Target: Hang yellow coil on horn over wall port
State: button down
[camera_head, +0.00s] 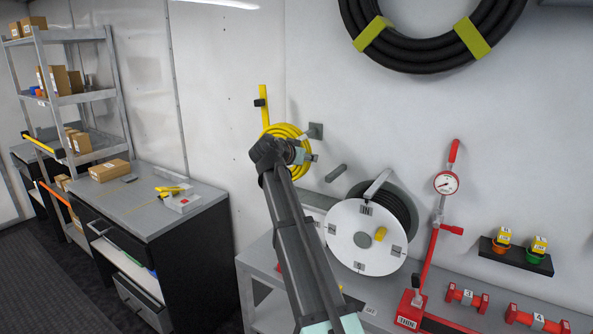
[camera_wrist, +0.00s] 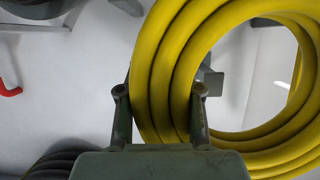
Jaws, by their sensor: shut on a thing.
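The yellow coil (camera_head: 290,135) is a ring of several thick turns, held up in front of the white wall in the head view. It fills much of the right of the wrist view (camera_wrist: 172,75). My gripper (camera_wrist: 160,92) is shut on the coil's left side there, one finger either side of the strands; in the head view my gripper (camera_head: 300,154) partly covers the coil. A grey square wall fitting with a short arm (camera_head: 315,131) is right beside the coil. A grey plate (camera_wrist: 211,82) shows through the ring. I cannot tell whether the coil rests on a horn.
A grey peg (camera_head: 336,173) sticks out below right. A white hose reel (camera_head: 366,238) stands on the bench, with a red gauge stand (camera_head: 440,220) to its right. A black hose coil (camera_head: 430,40) hangs above. A yellow vertical bar (camera_head: 264,105) is left of the coil.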

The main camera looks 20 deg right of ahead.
jog(key=shift+d+r, duration=0.2)
jog(key=shift+r, duration=0.05)
jog(key=shift+w+d+r+p+x, duration=0.15)
jog(key=shift+r+x, duration=0.3)
jog(key=shift+x, duration=2)
jog(key=shift+w+d+r+p+x, duration=0.15)
jog(key=shift+r+x, duration=0.3)
jog(key=shift+x, duration=1.95)
jog(key=shift+w+r+p+x, duration=0.15)
jog(key=shift+r+x, duration=0.3)
jog(key=shift+x, duration=2)
jog(key=shift+w, duration=0.1)
jog(key=c, duration=0.7)
grip_release()
jog(key=shift+f, duration=0.15)
